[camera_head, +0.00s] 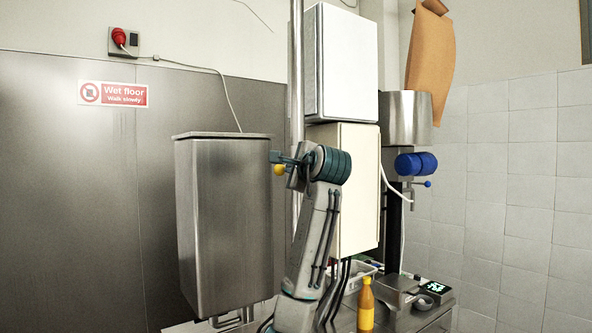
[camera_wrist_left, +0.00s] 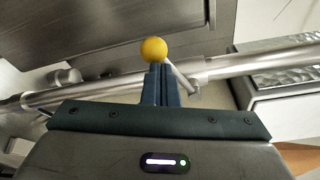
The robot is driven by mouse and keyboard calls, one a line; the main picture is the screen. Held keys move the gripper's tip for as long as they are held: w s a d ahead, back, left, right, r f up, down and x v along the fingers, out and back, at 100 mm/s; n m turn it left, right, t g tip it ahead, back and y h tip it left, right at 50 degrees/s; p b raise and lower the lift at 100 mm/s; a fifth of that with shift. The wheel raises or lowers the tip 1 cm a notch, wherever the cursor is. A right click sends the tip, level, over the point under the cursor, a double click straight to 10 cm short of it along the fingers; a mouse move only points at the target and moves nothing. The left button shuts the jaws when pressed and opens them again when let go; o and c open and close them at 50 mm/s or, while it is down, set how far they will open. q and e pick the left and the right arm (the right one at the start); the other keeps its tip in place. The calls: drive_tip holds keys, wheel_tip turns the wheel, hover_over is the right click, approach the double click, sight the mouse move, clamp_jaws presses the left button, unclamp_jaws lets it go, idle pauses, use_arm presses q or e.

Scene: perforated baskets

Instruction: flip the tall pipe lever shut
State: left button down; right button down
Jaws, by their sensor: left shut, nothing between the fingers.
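The tall pipe (camera_head: 297,60) stands upright between the steel box and the white cabinets. It crosses the left wrist view (camera_wrist_left: 260,64) at a slant. Its lever shows as a thin pale rod (camera_wrist_left: 180,77) with a yellow ball (camera_wrist_left: 154,50) at its end. The yellow ball also shows in the head view (camera_head: 279,170). My left gripper (camera_head: 277,157) is shut and empty, pointing left right by the ball. In the left wrist view its closed fingertips (camera_wrist_left: 157,68) lie just below the ball; I cannot tell whether they touch it. My right gripper is not in view.
A steel box (camera_head: 225,225) hangs left of the pipe. White cabinets (camera_head: 348,65) stand close on the right. A yellow bottle (camera_head: 366,305) and a small scale (camera_head: 437,288) stand on the low counter. A steel machine with blue knob (camera_head: 428,183) is further right.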

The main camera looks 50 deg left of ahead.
use_arm(q)
drive_tip(key=shift+s+a+r, duration=0.1)
drive_tip(key=shift+s+r, duration=0.05)
drive_tip(key=shift+r, duration=0.05)
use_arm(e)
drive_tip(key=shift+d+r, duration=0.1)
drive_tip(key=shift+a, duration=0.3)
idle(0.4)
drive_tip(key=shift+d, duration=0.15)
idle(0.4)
